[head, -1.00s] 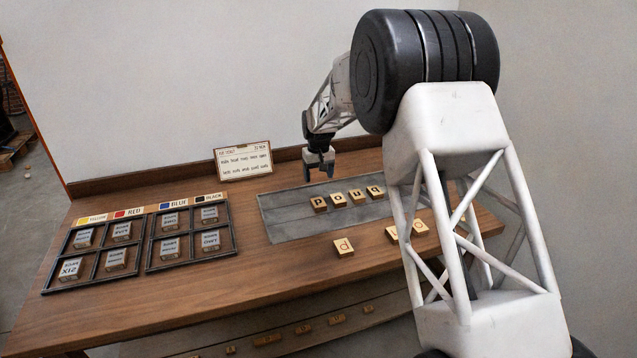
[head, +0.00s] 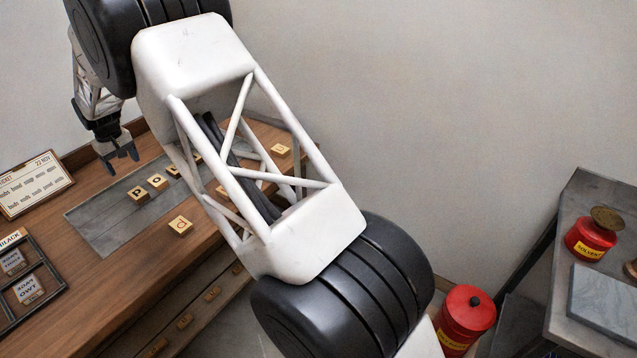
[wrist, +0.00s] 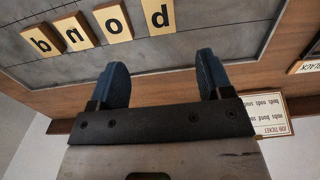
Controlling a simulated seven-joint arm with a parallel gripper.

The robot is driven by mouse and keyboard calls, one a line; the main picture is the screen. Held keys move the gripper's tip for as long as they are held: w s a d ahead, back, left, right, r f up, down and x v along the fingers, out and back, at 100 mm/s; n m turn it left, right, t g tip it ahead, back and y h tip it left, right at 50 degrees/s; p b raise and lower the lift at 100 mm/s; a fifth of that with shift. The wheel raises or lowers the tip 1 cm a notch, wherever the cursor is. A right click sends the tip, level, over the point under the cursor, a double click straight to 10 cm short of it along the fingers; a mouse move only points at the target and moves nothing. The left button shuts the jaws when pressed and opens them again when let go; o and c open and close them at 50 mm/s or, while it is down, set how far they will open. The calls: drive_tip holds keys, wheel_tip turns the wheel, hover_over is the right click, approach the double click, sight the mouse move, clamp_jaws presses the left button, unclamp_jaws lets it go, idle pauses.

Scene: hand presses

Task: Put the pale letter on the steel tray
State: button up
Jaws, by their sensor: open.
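Several wooden letter tiles stand in a row on the grey metal tray (head: 95,220) set in the desk; one tile of that row (head: 137,194) is at its left end. A loose letter tile (head: 180,226) lies on the wood in front of the tray. Another tile (head: 280,150) lies farther right. The tiles look alike, so I cannot tell which is the pale one. My gripper (head: 120,163) is open and empty, above the desk behind the tray's left part. In the wrist view, nothing is between its blue fingers (wrist: 162,68), and the tile row (wrist: 112,25) lies beyond them.
My arm crosses the middle of the head view and hides part of the tray and desk. A job card (head: 35,187) stands left of my gripper, with a dark divided rack (head: 50,315) in front. A side bench (head: 560,270) holds a red solvent can (head: 588,242) and a grey slab.

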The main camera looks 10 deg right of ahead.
drive_tip(key=shift+r, duration=0.1)
drive_tip(key=s+d+r+m, duration=0.1)
drive_tip(key=s+d+r, duration=0.1)
drive_tip(key=d+r, duration=0.65)
drive_tip(key=s+d+r+m, duration=0.15)
drive_tip(key=d+r, duration=0.35)
drive_tip(key=d, duration=0.6)
drive_tip(key=s+d+r+m+t, duration=0.1)
drive_tip(key=s+d+r, duration=0.4)
drive_tip(key=d, duration=0.4)
drive_tip(key=s+d+r+m, duration=0.1)
drive_tip(key=s+d+r, duration=0.2)
drive_tip(key=s+d, duration=0.5)
drive_tip(key=s+d+r+m+t, duration=0.1)
drive_tip(key=s+d+r+m, duration=0.1)
drive_tip(key=s+d, duration=1.3)
drive_tip(key=s+d+f+m, duration=0.1)
drive_tip(key=s+d+f, duration=0.1)
drive_tip(key=s+d, duration=0.3)
drive_tip(key=s+d+f+m, duration=0.1)
drive_tip(key=s+d+f, duration=0.2)
drive_tip(key=s, duration=1)
drive_tip(key=shift+s+d+m+t, duration=0.3)
drive_tip(key=shift+s+d+m, duration=0.05)
drive_tip(key=shift+d, duration=0.65)
